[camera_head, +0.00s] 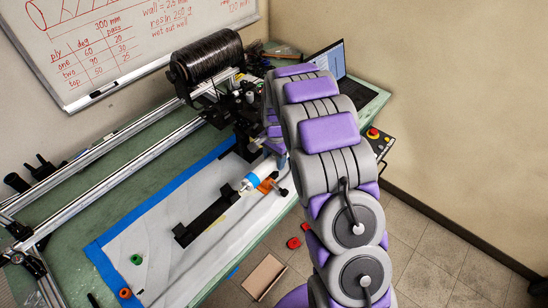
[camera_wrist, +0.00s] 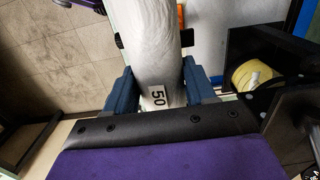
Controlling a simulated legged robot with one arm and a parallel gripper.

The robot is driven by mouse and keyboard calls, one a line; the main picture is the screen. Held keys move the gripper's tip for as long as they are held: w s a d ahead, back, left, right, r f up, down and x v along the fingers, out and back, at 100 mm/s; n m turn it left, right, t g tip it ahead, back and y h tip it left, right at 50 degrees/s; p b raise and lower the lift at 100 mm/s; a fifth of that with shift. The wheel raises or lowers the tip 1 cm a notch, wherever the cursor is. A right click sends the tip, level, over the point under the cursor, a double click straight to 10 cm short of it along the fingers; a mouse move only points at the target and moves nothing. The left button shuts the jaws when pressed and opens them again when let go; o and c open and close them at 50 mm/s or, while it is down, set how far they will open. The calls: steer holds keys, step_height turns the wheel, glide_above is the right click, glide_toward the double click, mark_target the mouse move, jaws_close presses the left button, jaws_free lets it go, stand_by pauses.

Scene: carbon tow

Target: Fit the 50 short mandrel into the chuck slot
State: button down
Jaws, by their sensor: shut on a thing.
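The 50 short mandrel (camera_wrist: 153,55) is a white cylinder with a black-on-white "50" label. In the wrist view it lies between the two blue-grey fingers of my gripper (camera_wrist: 160,85), which is shut on it. In the head view a white cylinder with a blue band (camera_head: 258,174) shows beside my arm, above the lit work sheet; my gripper is mostly hidden there by the arm. A black winding machine (camera_head: 250,122) stands behind it. I cannot make out the chuck slot clearly.
A long black cradle (camera_head: 208,220) lies on the white sheet (camera_head: 150,235) edged with blue tape. In the wrist view a pale yellow round part (camera_wrist: 252,74) sits between black plates at the right. Long metal rails (camera_head: 105,150) run along the left. A laptop (camera_head: 326,62) stands behind.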

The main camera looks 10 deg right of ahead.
steer(key=shift+f, duration=0.3)
steer(key=shift+r, duration=0.35)
steer(key=shift+p, duration=0.65)
stand_by(1.5)
steer(key=shift+f, duration=0.35)
steer(key=shift+r, duration=0.3)
stand_by(0.5)
steer(key=shift+a+p, duration=0.1)
steer(key=shift+p, duration=0.45)
stand_by(1.2)
steer(key=shift+f, duration=1.1)
steer(key=shift+c, duration=1.5)
jaws_free()
